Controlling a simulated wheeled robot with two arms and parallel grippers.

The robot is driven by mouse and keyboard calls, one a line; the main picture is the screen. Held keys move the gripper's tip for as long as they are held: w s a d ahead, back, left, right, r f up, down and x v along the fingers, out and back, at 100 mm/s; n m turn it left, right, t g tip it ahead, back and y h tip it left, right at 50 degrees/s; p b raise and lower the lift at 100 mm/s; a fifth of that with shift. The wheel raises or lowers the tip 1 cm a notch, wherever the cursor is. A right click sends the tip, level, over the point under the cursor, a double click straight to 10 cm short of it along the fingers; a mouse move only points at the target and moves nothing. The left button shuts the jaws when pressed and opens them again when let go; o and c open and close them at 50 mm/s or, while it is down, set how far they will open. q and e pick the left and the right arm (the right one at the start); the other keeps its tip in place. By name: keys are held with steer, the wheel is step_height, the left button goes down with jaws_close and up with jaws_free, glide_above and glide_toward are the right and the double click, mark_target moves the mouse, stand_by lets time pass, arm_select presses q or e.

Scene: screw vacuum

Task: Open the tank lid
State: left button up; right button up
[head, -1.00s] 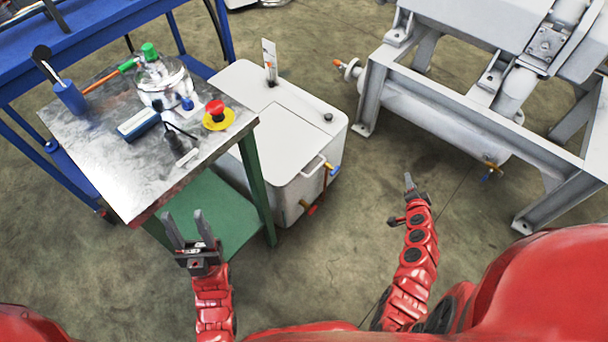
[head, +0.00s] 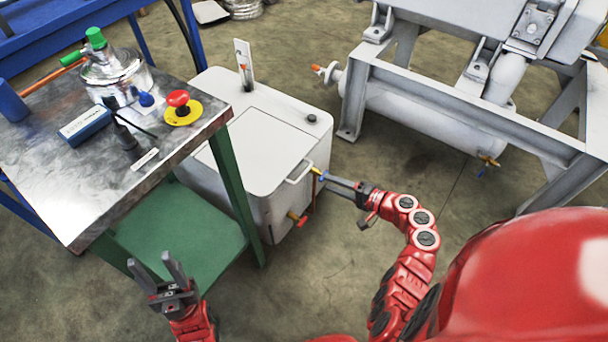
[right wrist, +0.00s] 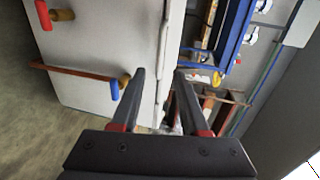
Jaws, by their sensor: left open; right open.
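The white tank (head: 225,85) stands on the floor in the middle of the head view. Its flat lid panel (head: 260,148) lies shut in the top, with a bar handle (head: 298,173) at its front right edge. My right gripper (head: 328,179) is open and empty, its fingers pointing left just right of the handle, near a blue-tipped valve (head: 318,171). In the right wrist view the open fingers (right wrist: 158,75) are beside the tank's edge (right wrist: 165,50); I cannot tell if they touch it. My left gripper (head: 155,266) is open and empty, low on the left.
A metal-topped table (head: 75,180) with a red emergency button (head: 178,99) and a glass vessel (head: 112,75) stands left of the tank. Its green leg (head: 236,195) is close to the tank. A grey machine frame (head: 470,110) stands right. Floor between is clear.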

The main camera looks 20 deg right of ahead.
mark_target(305, 172)
steer(key=b+x, duration=0.2)
steer(key=x, duration=0.8)
steer(key=shift+w+a+f, duration=0.1)
steer(key=shift+w+a, duration=0.05)
steer(key=shift+w, duration=0.1)
steer(key=shift+c, duration=0.3)
jaws_close()
stand_by(0.5)
